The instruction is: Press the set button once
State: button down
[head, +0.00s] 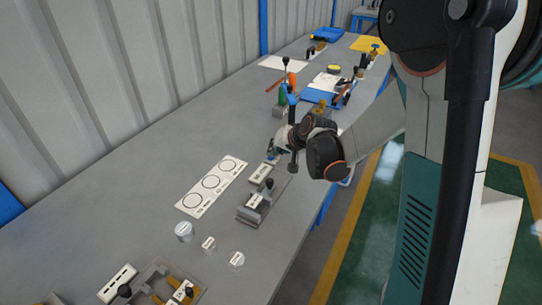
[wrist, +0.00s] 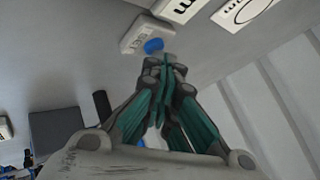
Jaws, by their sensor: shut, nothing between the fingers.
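The set button is a blue round cap (wrist: 153,46) on a small pale box (wrist: 135,32) with printed lettering that is hard to read in the wrist view. My gripper (wrist: 165,63) is shut and empty, its teal fingers together. The fingertips are right beside the blue cap in that picture; I cannot tell whether they touch it. In the head view my gripper (head: 273,154) points down at the bench beyond a white labelled block (head: 260,173). The button is mostly hidden by the gripper there.
A white card with three circles (head: 212,187) lies left of the gripper. A grey fixture with a black knob (head: 254,212) stands in front. An upright orange and green tool (head: 283,95) stands behind. The corrugated wall (head: 110,80) borders the bench.

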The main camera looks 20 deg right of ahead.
jog(key=shift+r+p, duration=0.65)
jog(key=shift+r, duration=0.3)
jog(key=shift+r+p, duration=1.75)
jog(key=shift+r, duration=0.7)
jog(key=s+a+r+n+g+h, duration=0.1)
jog(key=s+r, duration=0.4)
jog(key=s, duration=0.2)
jog(key=s+a+r+n, duration=0.1)
jog(key=s+r, duration=0.4)
jog(key=s, duration=0.3)
jog(key=s+d+n+h, duration=0.1)
jog(key=s+n+h, duration=0.1)
jog(key=s, duration=1.4)
jog(key=shift+s+r+n+g, duration=0.25)
jog(key=shift+n+g, duration=0.05)
jog(key=shift+n, duration=0.1)
